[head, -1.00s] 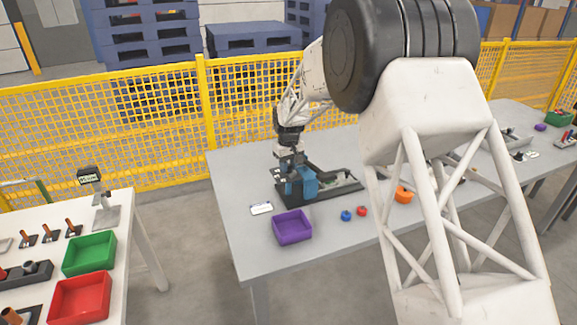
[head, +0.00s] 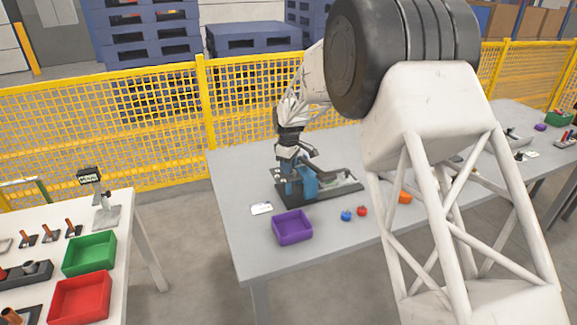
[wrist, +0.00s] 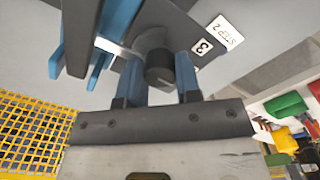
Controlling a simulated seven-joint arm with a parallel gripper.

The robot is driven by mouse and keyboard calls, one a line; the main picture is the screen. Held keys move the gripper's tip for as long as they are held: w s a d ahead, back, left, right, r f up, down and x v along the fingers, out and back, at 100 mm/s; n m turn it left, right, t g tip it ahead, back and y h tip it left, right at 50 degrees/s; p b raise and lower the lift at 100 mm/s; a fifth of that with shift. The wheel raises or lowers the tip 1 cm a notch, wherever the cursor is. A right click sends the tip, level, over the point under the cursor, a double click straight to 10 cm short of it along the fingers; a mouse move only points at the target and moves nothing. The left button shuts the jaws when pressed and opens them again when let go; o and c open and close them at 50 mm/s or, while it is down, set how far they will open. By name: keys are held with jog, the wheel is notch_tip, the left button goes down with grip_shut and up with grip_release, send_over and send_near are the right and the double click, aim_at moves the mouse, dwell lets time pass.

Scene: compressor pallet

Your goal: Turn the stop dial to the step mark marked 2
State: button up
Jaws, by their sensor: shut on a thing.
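In the wrist view, my gripper (wrist: 159,78) has its two blue fingers on either side of a dark round knob, which I take to be the stop dial (wrist: 158,66). It is shut on this knob. A white label reading 3 (wrist: 204,47) is on the dark plate beside it. A white card reading STEP 2 (wrist: 226,31) lies just beyond the plate. In the head view, my gripper (head: 292,188) is down at the left end of the dark fixture (head: 335,191). The dial is hidden there, and its pointer and mark 2 cannot be made out.
Blue upright parts (wrist: 118,20) of the fixture stand close to the fingers. A purple tray (head: 292,227) is in front, with a blue piece (head: 346,215) and a red piece (head: 362,211) to its right. A yellow mesh fence (head: 130,125) runs behind the table.

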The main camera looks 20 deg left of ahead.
dwell(0.3)
jog(key=o, duration=0.9)
jog(key=shift+r, duration=0.15)
jog(key=shift+r, duration=3.8)
